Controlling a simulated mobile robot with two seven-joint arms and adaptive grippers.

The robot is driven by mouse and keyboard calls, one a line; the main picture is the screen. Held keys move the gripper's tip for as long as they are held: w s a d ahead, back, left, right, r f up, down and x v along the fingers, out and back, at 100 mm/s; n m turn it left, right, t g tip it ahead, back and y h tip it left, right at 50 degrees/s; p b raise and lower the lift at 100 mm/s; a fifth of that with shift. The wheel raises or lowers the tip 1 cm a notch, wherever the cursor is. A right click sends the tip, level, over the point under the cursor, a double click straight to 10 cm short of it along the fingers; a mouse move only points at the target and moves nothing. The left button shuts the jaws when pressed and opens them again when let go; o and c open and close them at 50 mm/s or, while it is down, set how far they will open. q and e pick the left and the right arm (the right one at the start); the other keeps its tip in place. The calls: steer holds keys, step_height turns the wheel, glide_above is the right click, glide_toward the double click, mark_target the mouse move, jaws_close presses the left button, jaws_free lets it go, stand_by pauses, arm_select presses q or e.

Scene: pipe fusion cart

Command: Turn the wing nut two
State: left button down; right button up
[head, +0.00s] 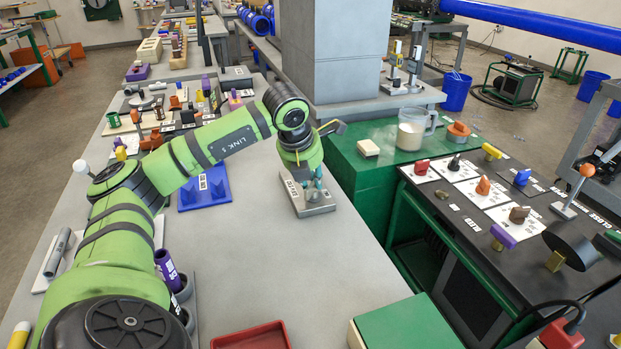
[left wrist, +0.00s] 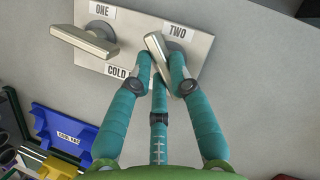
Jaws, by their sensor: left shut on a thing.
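Wing nut two (left wrist: 156,58) is a pale metal bar on a round post, beside the label TWO on a metal plate (left wrist: 135,22). My left gripper (left wrist: 163,72) has its teal fingers on either side of this bar and is shut on it. The bar stands at a slant in the left wrist view. Wing nut one (left wrist: 85,42) sits to its left with its bar closer to level, apart from the fingers. In the head view my left gripper (head: 314,184) points down onto the plate (head: 322,208), and the fingers largely hide the nuts. My right gripper is not in view.
A blue tray (head: 222,194) lies left of the plate on the grey bench. A green block (head: 350,165) with a clear jug (head: 411,130) stands to the right. A red tray (head: 250,338) is at the front. The bench between is clear.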

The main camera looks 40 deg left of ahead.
arm_select(q)
steer(key=c, duration=1.1)
jaws_free()
steer(key=shift+c, duration=0.2)
steer(key=v, duration=1.2)
steer(key=shift+f, duration=0.1)
